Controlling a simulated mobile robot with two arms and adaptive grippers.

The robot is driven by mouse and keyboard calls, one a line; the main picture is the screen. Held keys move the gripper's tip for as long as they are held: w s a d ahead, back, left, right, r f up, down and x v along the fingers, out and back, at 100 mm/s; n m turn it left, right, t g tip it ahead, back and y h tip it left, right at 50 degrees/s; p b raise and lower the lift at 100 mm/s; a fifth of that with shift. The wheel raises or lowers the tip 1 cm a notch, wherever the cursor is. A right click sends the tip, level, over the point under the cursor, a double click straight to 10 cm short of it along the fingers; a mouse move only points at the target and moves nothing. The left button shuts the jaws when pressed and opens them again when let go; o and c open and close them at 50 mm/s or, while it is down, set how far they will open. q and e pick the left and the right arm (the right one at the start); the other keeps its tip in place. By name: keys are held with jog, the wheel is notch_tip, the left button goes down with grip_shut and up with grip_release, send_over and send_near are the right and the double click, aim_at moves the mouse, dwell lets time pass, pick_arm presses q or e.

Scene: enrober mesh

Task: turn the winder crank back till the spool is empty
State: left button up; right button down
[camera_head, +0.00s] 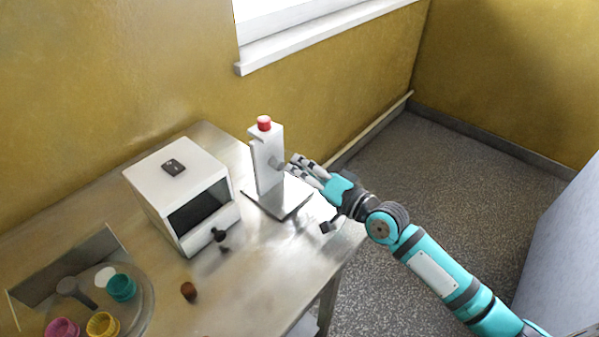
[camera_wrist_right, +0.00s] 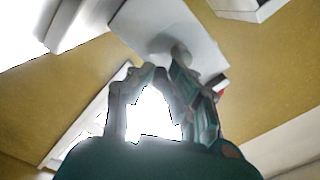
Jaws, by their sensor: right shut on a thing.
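The winder (camera_head: 266,172) is a white upright block with a red cap (camera_head: 264,123), standing on a flat base plate near the table's right end. My right gripper (camera_head: 292,165) is at its right face, shut on the winder crank, which its fingers mostly hide. In the right wrist view the fingers (camera_wrist_right: 160,78) come together just below a grey round part (camera_wrist_right: 180,51) on the winder's pale face (camera_wrist_right: 155,27). I cannot make out the spool or how much is wound on it. My left gripper is not in view.
A white box (camera_head: 160,182) with a dark window stands left of the winder, a dark knob (camera_head: 219,236) before it. A small brown cup (camera_head: 188,291) and a round tray (camera_head: 142,312) with coloured cups are at the front left. Bare table (camera_head: 262,268) lies between.

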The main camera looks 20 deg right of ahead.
jog(key=shift+r+n, duration=0.2)
jog(key=shift+n, duration=0.6)
jog(key=c, duration=1.3)
grip_release()
jog(key=v, duration=1.2)
